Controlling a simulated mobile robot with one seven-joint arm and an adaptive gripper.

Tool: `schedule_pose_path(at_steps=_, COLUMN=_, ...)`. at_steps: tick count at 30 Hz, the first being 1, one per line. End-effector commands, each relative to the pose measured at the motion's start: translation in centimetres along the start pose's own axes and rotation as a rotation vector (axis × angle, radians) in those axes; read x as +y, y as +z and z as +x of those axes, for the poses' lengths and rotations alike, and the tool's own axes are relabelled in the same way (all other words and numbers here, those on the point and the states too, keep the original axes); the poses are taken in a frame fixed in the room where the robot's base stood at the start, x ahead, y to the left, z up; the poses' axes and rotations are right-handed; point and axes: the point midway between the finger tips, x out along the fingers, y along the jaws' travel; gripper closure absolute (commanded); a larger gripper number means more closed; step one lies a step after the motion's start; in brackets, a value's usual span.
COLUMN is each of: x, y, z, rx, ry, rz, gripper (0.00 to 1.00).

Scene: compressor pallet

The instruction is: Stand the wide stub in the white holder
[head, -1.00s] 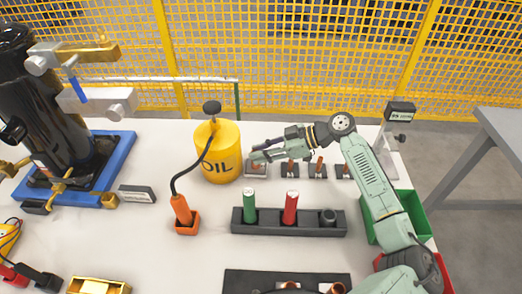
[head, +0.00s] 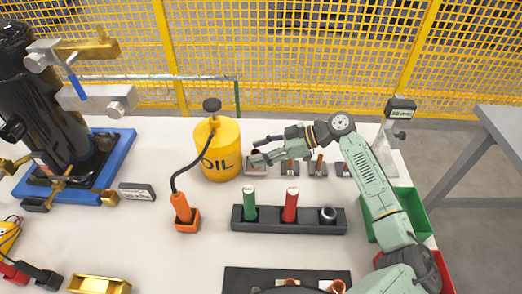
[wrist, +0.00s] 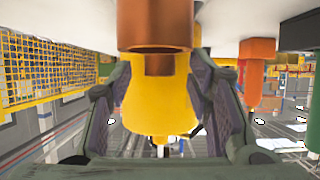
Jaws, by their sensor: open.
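My gripper (head: 265,150) is open at the back of the table, just right of the yellow oil can and over the leftmost small holder (head: 255,170). That holder is pale and partly hidden by my gripper. In the wrist view, which looks upside down, a wide copper tube (wrist: 155,25), apparently the wide stub, shows large at the top centre with its open rim towards the middle. My two fingers (wrist: 160,100) stand apart on either side below it. Whether they touch it, and how it sits in a holder, I cannot tell.
The yellow oil can (head: 220,155) is close to my gripper. More small holders (head: 290,170) with copper tubes stand to the right. A dark rack (head: 265,226) holds a green and a red cylinder.

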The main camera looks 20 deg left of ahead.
Motion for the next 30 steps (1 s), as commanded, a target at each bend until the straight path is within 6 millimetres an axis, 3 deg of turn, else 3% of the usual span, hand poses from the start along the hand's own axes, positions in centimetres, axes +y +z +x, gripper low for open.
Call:
schedule_pose_path(at_steps=5, x=0.0, y=-0.9, z=-0.5, rx=-0.001, ry=0.0, rz=-0.002, gripper=0.54)
schedule_pose_path(at_steps=18, x=0.0, y=-7.8, z=-3.8, rx=-0.002, ry=-0.001, rz=-0.003, gripper=0.54)
schedule_pose_path(at_steps=30, x=0.0, y=-9.1, z=-4.4, rx=0.001, ry=0.0, rz=0.0, gripper=0.54)
